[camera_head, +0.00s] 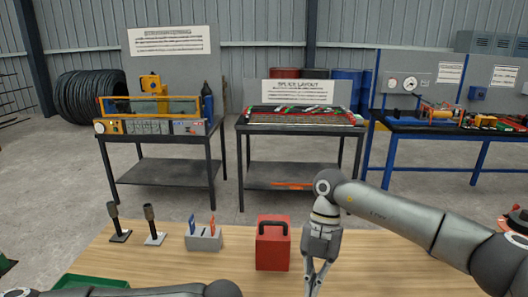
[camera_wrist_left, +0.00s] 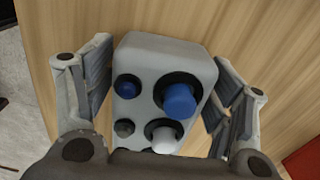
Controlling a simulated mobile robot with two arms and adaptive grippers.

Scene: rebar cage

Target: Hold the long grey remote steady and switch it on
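A grey remote (camera_wrist_left: 146,56) shows in the left wrist view, with a large blue knob (camera_wrist_left: 179,101), a white knob (camera_wrist_left: 164,138) and smaller blue and grey buttons on its face. The fingers of my left gripper (camera_wrist_left: 162,90) stand open on either side of it, close to its sides. I see no clear contact. The remote's near end is hidden by my gripper body. In the head view my left arm shows only at the bottom edge, so neither this gripper nor the remote is visible there. My right gripper (camera_head: 315,284) points down over the table; its fingertips are near or beyond the frame edge.
On the wooden table (camera_head: 375,272) stand a red box with a handle (camera_head: 272,249), a grey holder with blue and orange items (camera_head: 204,240) and two dark upright tools (camera_head: 151,225). A green tray (camera_head: 88,281) is at the lower left. Workbenches (camera_head: 165,174) stand behind.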

